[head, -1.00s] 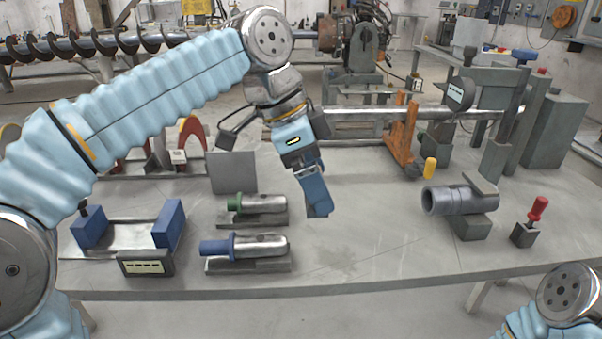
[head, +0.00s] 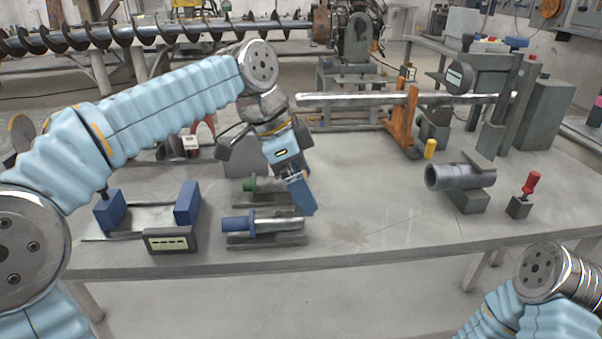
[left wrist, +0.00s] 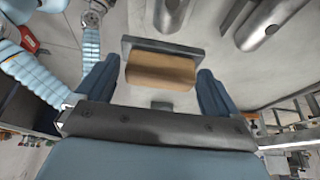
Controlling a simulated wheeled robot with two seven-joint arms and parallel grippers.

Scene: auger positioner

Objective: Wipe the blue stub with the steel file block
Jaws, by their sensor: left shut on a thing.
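The blue stub (head: 238,224) is a blue collared end on a steel shaft, lying level on a dark base on the bench. A similar green-ended piece (head: 250,184) lies just behind it. My left gripper (head: 303,203) points down over the right ends of these two pieces. In the left wrist view, its blue fingers (left wrist: 155,88) are shut on a tan block with a grey steel plate, which I take as the file block (left wrist: 160,70). In the head view the gripper hides this block. Two steel shafts show at the wrist view's top; their colours are out of sight. My right gripper is out of view.
A tray with blue end blocks (head: 187,203) and a display box (head: 170,240) stand left of the stub. A grey tube (head: 460,177) and a red-handled tool (head: 531,183) stand to the right. An orange stand (head: 402,125) is behind. The bench middle is clear.

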